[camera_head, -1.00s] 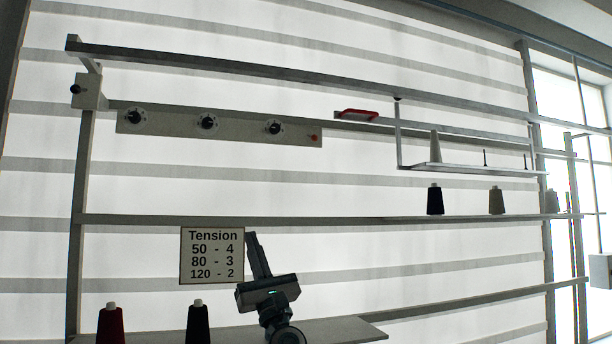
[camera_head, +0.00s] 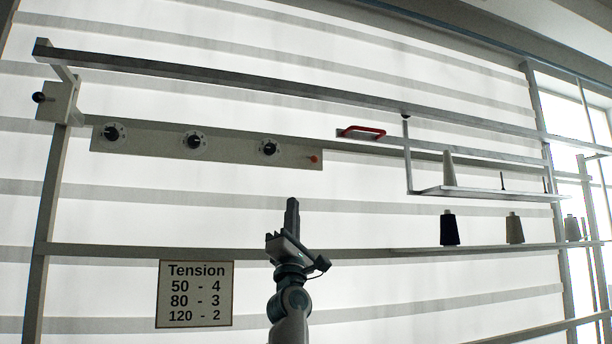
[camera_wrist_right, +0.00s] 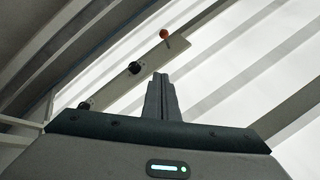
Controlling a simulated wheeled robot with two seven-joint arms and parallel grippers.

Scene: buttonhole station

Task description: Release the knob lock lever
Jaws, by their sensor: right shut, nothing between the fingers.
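The knob panel (camera_head: 220,152) is a grey strip on the upper frame with three black knobs: left (camera_head: 112,133), middle (camera_head: 194,140) and right (camera_head: 269,148). A small orange-red lever or button (camera_head: 314,159) sits at the panel's right end; it shows in the right wrist view as an orange ball on a short stem (camera_wrist_right: 164,34). My right gripper (camera_head: 292,203) is shut and empty, pointing up below the right knob, apart from the panel. In the wrist view its fingers (camera_wrist_right: 161,78) point toward the panel's orange end. My left gripper is not in view.
A red handle (camera_head: 362,131) is on the rail right of the panel. A hanging shelf (camera_head: 490,194) and thread cones (camera_head: 449,229) stand further right. The Tension card (camera_head: 195,294) hangs lower left. A horizontal rail (camera_head: 150,251) crosses behind my right arm.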

